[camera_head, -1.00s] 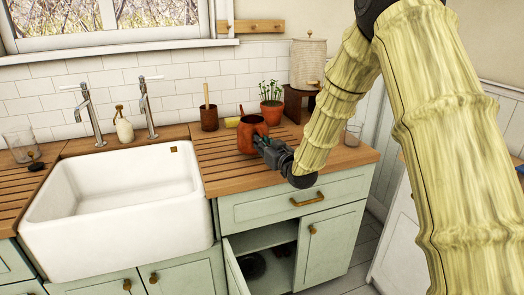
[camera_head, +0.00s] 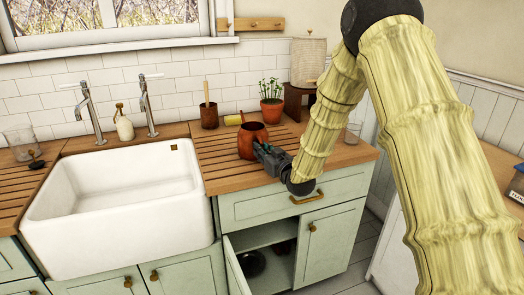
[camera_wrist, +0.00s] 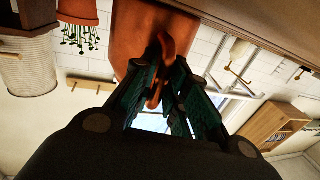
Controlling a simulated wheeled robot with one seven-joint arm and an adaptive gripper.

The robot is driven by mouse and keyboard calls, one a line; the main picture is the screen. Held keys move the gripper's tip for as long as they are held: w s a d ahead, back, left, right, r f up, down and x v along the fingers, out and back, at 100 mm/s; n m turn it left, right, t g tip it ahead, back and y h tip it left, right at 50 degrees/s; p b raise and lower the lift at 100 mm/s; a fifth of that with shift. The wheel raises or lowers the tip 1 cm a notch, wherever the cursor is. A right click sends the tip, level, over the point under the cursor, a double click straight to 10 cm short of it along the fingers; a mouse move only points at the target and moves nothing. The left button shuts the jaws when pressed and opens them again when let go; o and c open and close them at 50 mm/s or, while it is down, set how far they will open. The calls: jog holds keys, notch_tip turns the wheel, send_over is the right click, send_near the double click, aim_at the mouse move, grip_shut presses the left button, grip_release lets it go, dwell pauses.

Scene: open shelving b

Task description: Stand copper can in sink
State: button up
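The copper can (camera_head: 252,141) stands upright on the wooden counter to the right of the sink. My gripper (camera_head: 263,152) is at its near right side, level with the can's body. In the wrist view, which looks upside down, the copper can (camera_wrist: 150,25) fills the top middle and its curved handle (camera_wrist: 166,48) shows between the fingers of my gripper (camera_wrist: 165,68). The fingers are apart around the handle; whether either touches it is unclear. The white sink (camera_head: 120,235) is to the left and looks empty.
A brown pot (camera_head: 209,117) with a wooden stick and a potted plant (camera_head: 271,108) stand behind the can. A glass (camera_head: 353,132) is at the counter's right. Two taps (camera_head: 147,105) and a soap bottle (camera_head: 123,125) line the sink's back. A cupboard door (camera_head: 238,275) hangs open below.

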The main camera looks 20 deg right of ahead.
jog(key=shift+o, duration=0.8)
jog(key=shift+r, duration=0.2)
jog(key=b+v, duration=0.1)
jog(key=v, duration=1.1)
jog(key=s+a+f+m+g+h, duration=0.15)
jog(key=s+f+g, duration=0.25)
jog(key=s+f, duration=0.75)
jog(key=s+a+f+m+g+h, duration=0.1)
jog(key=s+a+f+g, duration=0.3)
jog(key=f, duration=1.5)
jog(key=s+f+g, duration=0.3)
jog(key=s+f, duration=0.2)
jog(key=s, duration=0.5)
jog(key=s+a+f+g+h, duration=0.1)
jog(key=s+f+g, duration=0.2)
jog(key=s, duration=0.8)
jog(key=s+f+g, duration=0.3)
jog(key=s+f, duration=0.4)
jog(key=s, duration=0.4)
jog(key=shift+a+f+g, duration=0.15)
jog(key=shift+a+g, duration=0.15)
jog(key=shift+a, duration=0.05)
